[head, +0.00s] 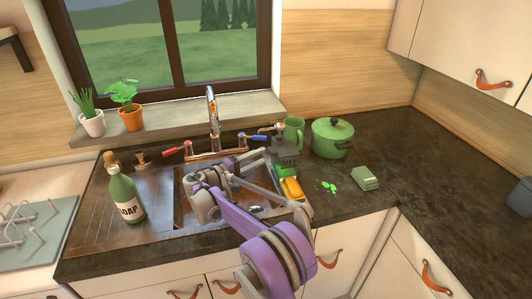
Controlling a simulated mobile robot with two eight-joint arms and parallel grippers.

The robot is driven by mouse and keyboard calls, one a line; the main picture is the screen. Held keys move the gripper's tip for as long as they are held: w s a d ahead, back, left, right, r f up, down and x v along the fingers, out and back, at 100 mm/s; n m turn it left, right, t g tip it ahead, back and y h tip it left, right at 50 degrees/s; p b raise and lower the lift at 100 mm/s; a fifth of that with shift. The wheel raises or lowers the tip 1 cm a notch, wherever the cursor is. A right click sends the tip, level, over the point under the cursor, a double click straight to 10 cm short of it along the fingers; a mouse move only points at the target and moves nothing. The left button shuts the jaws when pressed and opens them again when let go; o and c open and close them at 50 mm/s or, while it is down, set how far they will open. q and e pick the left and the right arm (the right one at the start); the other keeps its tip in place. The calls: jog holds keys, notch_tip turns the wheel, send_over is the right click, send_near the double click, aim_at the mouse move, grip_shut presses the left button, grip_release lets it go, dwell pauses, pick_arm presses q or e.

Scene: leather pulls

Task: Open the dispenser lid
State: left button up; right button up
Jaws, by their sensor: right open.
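A soap dispenser (287,166) with a dark pump top and a green lower part stands at the back right of the sink. My right arm reaches in from the bottom and bends over the sink. My right gripper (262,178) is open, just left of the dispenser and close in front of it. It hides part of the dispenser's side, and I cannot tell whether they touch. Whether the dispenser's lid is open or shut is too small to tell. My left gripper is not in view.
A green soap bottle (126,196) stands left of the sink. A yellow sponge (291,188) lies by the dispenser. A green mug (294,131), a lidded green pot (332,138) and green sponges (366,178) are to the right. The faucet (213,112) rises behind. The right counter is mostly clear.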

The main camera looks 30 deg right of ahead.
aim_at(270, 152)
jog(key=shift+w+d, duration=0.15)
jog(key=shift+d, duration=0.75)
jog(key=shift+w+d, duration=0.15)
jog(key=shift+d, duration=0.75)
grip_shut()
